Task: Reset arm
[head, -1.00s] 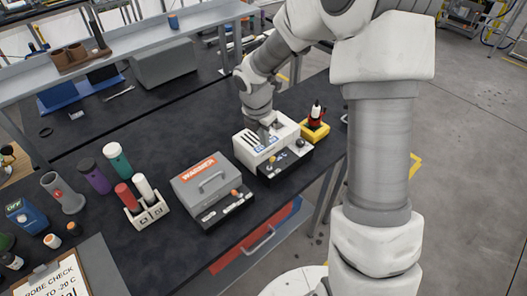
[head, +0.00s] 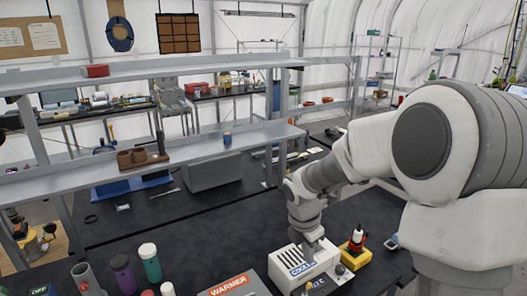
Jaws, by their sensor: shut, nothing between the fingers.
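My arm comes in from the right and bends down over the black bench (head: 150,220). My gripper (head: 314,258) points down at the white cooler unit (head: 290,272), at or just above its top. I cannot tell whether it touches the unit. The fingers are small and partly hidden, and nothing shows held between them.
A yellow block with a red-and-black item (head: 356,248) stands right of the cooler. Grey shelves (head: 220,143) cross behind the bench.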

